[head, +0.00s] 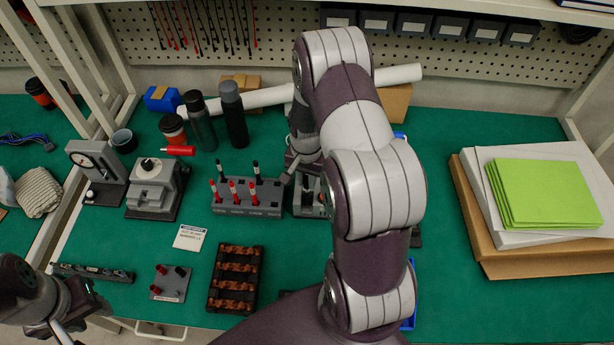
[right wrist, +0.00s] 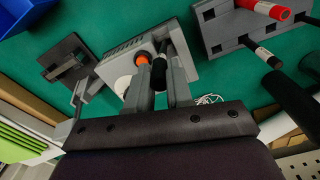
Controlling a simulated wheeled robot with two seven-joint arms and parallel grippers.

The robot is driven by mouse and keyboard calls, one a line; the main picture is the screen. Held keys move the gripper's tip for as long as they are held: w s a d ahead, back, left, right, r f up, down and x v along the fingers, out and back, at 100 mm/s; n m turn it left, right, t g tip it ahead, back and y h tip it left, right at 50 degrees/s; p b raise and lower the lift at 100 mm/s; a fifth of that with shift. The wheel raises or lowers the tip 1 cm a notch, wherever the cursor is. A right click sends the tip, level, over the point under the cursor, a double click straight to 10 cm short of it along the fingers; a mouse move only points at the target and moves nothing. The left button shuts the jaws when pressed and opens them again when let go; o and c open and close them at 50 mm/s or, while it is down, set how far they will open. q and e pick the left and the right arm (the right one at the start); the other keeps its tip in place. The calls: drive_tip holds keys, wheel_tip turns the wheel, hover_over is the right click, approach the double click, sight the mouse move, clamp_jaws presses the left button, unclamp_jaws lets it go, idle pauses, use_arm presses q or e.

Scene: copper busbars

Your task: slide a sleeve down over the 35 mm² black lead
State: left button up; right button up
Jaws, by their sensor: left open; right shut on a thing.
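My right gripper (right wrist: 160,82) is shut on a black lead (right wrist: 159,72) with a pale band, seen between its fingers in the right wrist view. The lead's size marking is not readable. The held lead is over or close to a grey machine (right wrist: 185,62) with an orange ring (right wrist: 142,59); whether it touches is unclear. A small plate (head: 158,293) carries short red and black sleeves (head: 180,271). The grey lead rack (head: 235,208) holds several red and black leads (head: 256,170). My left gripper (head: 72,322) is open and empty at the lower left.
A dark tray of copper busbars (head: 211,282) lies right of the sleeve plate. Two dark bottles (head: 234,118) stand behind the rack. A press (head: 153,187) and a gauge (head: 96,172) stand at left. My right arm hides the mat's middle; mat at right is clear before the green pads (head: 550,190).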

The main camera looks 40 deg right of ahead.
drive_tip(key=shift+f, duration=0.1)
idle(0.6)
drive_tip(key=o, duration=0.7)
drive_tip(key=shift+r+p, duration=1.35)
drive_tip(key=shift+r, duration=0.15)
wheel_tip(320, 180, up, 11)
drive_tip(key=p, duration=0.9)
